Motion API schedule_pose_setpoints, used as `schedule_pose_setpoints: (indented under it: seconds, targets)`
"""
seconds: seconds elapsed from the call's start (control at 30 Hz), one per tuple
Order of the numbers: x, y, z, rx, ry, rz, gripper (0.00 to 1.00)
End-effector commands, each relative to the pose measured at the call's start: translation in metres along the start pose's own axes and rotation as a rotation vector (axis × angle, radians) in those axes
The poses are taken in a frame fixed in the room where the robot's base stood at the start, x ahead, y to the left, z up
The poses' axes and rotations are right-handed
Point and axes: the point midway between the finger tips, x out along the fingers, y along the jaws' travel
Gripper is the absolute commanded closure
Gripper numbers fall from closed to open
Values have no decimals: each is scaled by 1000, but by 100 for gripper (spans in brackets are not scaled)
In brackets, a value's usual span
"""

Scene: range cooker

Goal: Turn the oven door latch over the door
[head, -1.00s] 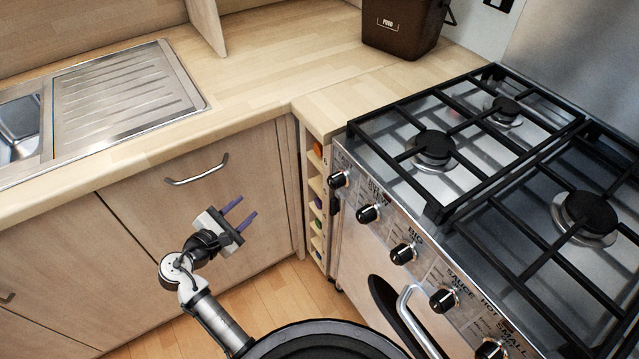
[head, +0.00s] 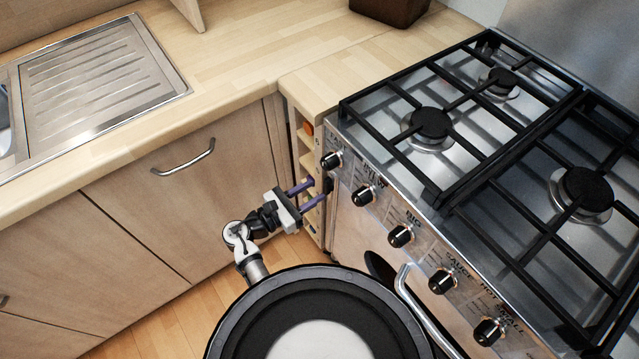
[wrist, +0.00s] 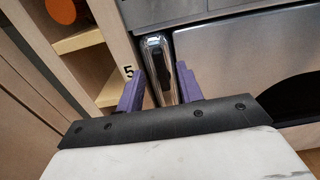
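The oven door latch (wrist: 157,66) is a narrow upright silver piece with a dark slot, at the left edge of the oven door (wrist: 215,55) in the wrist view. My gripper (wrist: 158,82) is open, its two purple fingers apart, with the latch showing between them. I cannot tell whether either finger touches it. In the head view my gripper (head: 318,190) points right at the cooker's front left edge, below the knobs. The oven door (head: 347,232) is upright and looks closed; its lower part is hidden by my own body.
A wooden rack (wrist: 80,41) with number labels stands just left of the latch. Cooker knobs (head: 363,196) stick out above the door, and the curved silver door handle (head: 405,285) sticks out to the right. Wooden cupboard doors (head: 140,215) are on the left.

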Motion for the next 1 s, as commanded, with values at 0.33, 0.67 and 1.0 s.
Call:
schedule_pose_setpoints:
  seconds: [0.33,0.67,1.0]
  targets:
    - [33,0,0,2,0,0,64]
    - [34,0,0,2,0,1,73]
    - [33,0,0,3,0,1,100]
